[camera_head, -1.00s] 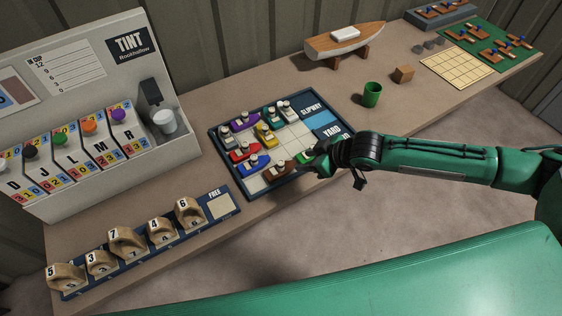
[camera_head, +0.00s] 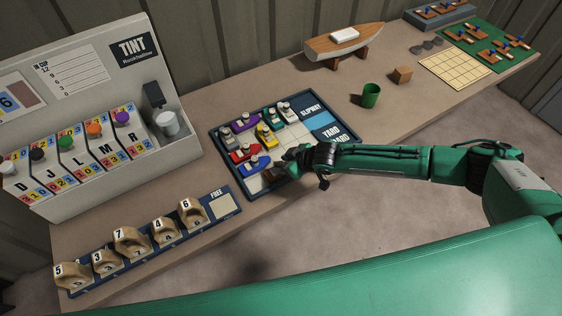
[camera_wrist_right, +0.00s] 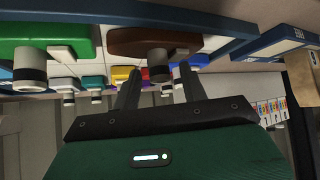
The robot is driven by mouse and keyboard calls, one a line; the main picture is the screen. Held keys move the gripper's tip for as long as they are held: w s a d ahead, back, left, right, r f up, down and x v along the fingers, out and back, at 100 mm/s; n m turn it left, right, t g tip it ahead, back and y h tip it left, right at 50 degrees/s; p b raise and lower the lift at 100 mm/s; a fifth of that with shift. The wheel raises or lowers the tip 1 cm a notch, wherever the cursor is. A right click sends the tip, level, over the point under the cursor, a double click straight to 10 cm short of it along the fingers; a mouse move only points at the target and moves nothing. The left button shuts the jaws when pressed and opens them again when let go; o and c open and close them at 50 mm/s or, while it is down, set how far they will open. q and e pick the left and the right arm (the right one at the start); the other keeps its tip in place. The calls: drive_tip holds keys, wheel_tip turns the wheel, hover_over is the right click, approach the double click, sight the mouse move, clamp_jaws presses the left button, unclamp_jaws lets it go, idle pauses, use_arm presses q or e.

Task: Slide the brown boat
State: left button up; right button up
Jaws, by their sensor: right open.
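The brown boat (camera_wrist_right: 135,40) shows in the right wrist view, with its grey and dark funnel (camera_wrist_right: 159,66) between my right gripper's two fingers (camera_wrist_right: 158,86). The fingers are apart, and I cannot tell whether either touches the funnel. In the head view the right gripper (camera_head: 284,160) is over the near edge of the boat board (camera_head: 214,128) and hides most of the brown boat. A green boat (camera_wrist_right: 45,40) is beside it in the wrist view. My left gripper is not in view.
On the board are a blue boat (camera_head: 254,164), a red boat (camera_head: 244,151), a yellow boat (camera_head: 265,135) and several others. A tint machine (camera_head: 90,100), a numbered rack (camera_head: 228,208), a green cup (camera_head: 371,95) and a wooden block (camera_head: 402,75) stand around it.

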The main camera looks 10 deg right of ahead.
drive_tip(key=shift+w+a+f, duration=0.3)
drive_tip(key=shift+a+f, duration=0.05)
drive_tip(key=shift+f, duration=0.1)
clamp_jaws()
drive_tip(key=shift+s+a+p, duration=0.2)
drive_tip(key=shift+s+a, duration=0.2)
drive_tip(key=shift+a, duration=0.6)
drive_tip(key=shift+s+a+p, duration=0.2)
drive_tip(key=shift+s+a, duration=0.15)
drive_tip(key=shift+a, duration=0.7)
drive_tip(key=shift+s+a+p, duration=0.2)
drive_tip(key=shift+s+a, duration=0.2)
drive_tip(key=shift+a, duration=0.6)
unclamp_jaws()
drive_tip(key=shift+a, duration=0.15)
drive_tip(key=shift+r, duration=0.1)
